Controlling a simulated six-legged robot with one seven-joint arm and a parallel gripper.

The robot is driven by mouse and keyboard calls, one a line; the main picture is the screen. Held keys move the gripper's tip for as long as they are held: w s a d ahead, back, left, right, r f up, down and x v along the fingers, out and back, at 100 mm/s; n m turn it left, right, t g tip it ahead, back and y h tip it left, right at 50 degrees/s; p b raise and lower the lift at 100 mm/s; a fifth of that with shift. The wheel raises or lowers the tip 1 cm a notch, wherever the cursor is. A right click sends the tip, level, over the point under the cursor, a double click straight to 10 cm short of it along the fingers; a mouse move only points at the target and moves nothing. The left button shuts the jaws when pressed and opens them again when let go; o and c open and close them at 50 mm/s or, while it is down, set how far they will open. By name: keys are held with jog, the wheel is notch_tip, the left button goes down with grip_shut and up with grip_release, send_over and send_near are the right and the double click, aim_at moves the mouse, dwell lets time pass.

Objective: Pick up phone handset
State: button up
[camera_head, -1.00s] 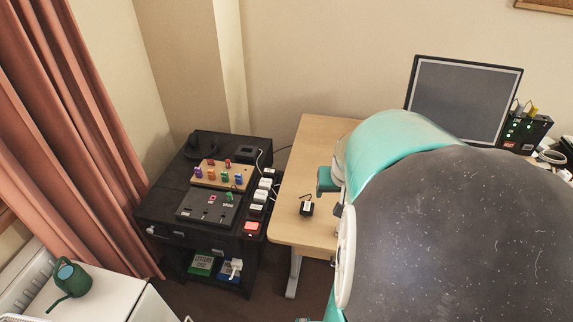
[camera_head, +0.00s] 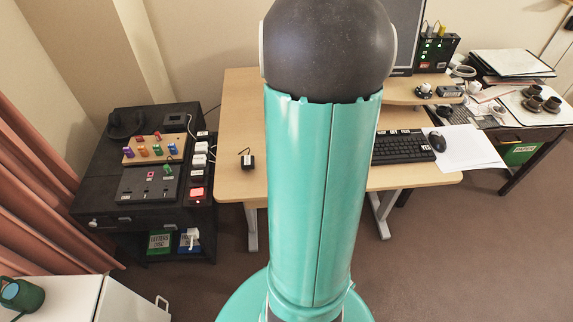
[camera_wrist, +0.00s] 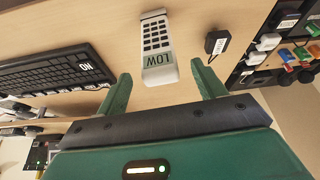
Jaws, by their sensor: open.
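A pale handset-shaped device (camera_wrist: 156,40) with dark keys and a label reading LOW lies on the wooden desk in the wrist view. My gripper (camera_wrist: 161,69) is open and empty. Its two green fingers point toward the desk, one to either side of the device's labelled end in the picture. Whether they are at its height I cannot tell. In the head view my arm hides both the device and the gripper.
A black keyboard (camera_head: 403,147) and mouse (camera_head: 437,141) are at the right of the desk (camera_head: 232,120). A dark cabinet (camera_head: 90,190) with coloured controls stands left.

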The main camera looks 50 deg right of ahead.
jog(key=x, duration=0.5)
jog(key=c, duration=1)
